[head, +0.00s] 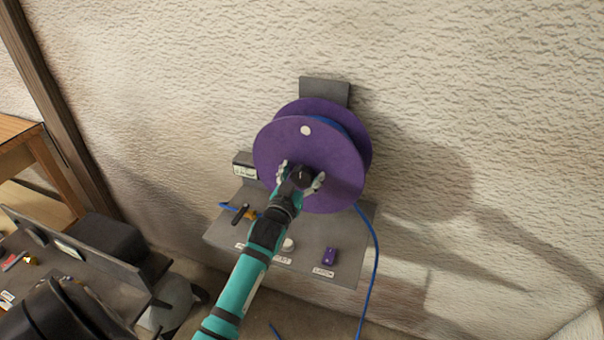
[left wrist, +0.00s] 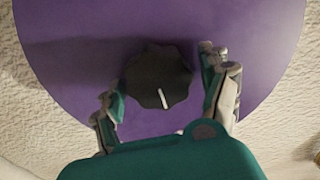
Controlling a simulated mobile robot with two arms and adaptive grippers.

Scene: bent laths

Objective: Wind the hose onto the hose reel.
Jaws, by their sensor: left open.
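The purple hose reel (head: 285,148) is mounted on the wall, with blue hose (head: 374,245) hanging down from its right side and some blue windings showing between its two discs. A black knob (head: 304,175) with a white mark sits at the front of the reel; it also shows in the left wrist view (left wrist: 158,78). My left gripper (head: 301,180) is open, with its fingers on either side of the knob; in the left wrist view the fingers (left wrist: 163,85) stand apart around it, and I cannot tell if they touch it. My right gripper is not in view.
A grey panel (head: 345,265) below the reel carries a purple switch (head: 329,256), a white button (head: 288,244) and a valve lever (head: 240,214). A dark bench (head: 100,275) with small items stands at the lower left. A wooden table (head: 15,130) is at the far left.

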